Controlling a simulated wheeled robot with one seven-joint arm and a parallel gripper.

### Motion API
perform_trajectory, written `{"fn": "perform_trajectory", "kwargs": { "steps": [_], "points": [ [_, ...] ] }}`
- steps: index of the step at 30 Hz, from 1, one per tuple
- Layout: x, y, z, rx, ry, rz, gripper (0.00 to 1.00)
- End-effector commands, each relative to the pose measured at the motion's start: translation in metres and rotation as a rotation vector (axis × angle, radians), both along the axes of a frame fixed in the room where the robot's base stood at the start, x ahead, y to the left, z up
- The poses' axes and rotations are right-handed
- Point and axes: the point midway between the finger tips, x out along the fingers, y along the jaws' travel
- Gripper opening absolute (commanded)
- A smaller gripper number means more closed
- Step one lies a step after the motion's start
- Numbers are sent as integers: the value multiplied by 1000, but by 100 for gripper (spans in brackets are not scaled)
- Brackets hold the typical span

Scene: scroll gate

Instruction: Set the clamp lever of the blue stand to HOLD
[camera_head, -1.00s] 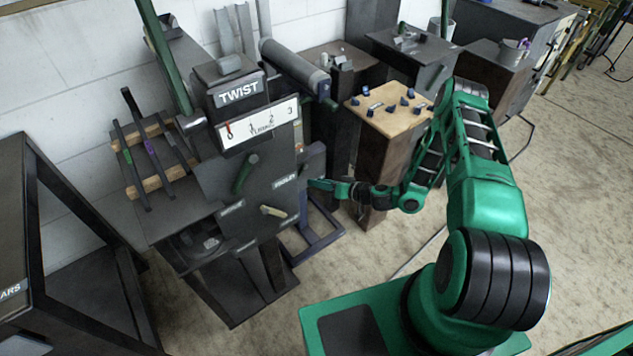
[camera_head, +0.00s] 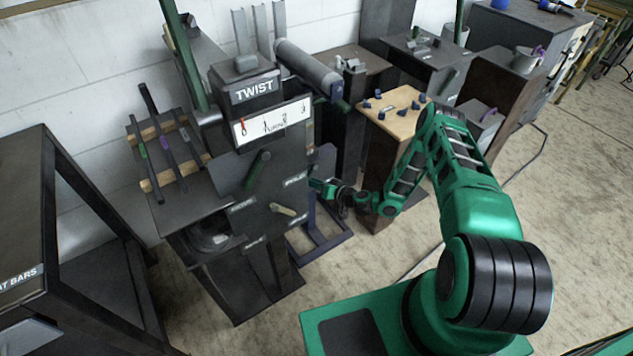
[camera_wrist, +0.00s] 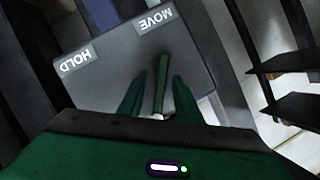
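The blue stand (camera_head: 332,238) stands on the floor just right of the TWIST machine in the head view. In the wrist view, a dark plate (camera_wrist: 115,75) carries a HOLD label (camera_wrist: 77,60) and a MOVE label (camera_wrist: 156,20), both upside down. The green clamp lever (camera_wrist: 162,82) points toward MOVE. My gripper (camera_wrist: 155,90) is open, with one finger on each side of the lever and gaps visible. In the head view my gripper (camera_head: 318,186) is small, at the stand's upper part; the lever there cannot be made out.
A wooden-topped pedestal (camera_head: 385,125) with small dark pieces is close behind my arm. Open floor lies to the right.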

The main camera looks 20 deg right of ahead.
Motion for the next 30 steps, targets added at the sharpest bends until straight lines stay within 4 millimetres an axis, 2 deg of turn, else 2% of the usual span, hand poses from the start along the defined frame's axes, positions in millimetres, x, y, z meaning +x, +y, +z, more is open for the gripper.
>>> {"fn": "perform_trajectory", "kwargs": {
  "steps": [5,13,14,17,20,21,22,24,27,30],
  "points": [
    [9,6,-3,1,0,1,31],
    [9,7,-3,1,0,1,31],
    [9,7,-3,0,0,1,26],
    [9,7,-3,0,0,1,3],
    [9,6,-3,0,1,1,0],
    [10,-43,-3,-8,-3,-8,0],
    [9,-25,-4,-3,1,-4,0],
    [9,-12,-4,-3,0,-5,0],
    [10,-4,-4,-13,-3,-6,0],
    [11,-9,-5,-34,-10,-14,0]
  ]
}}
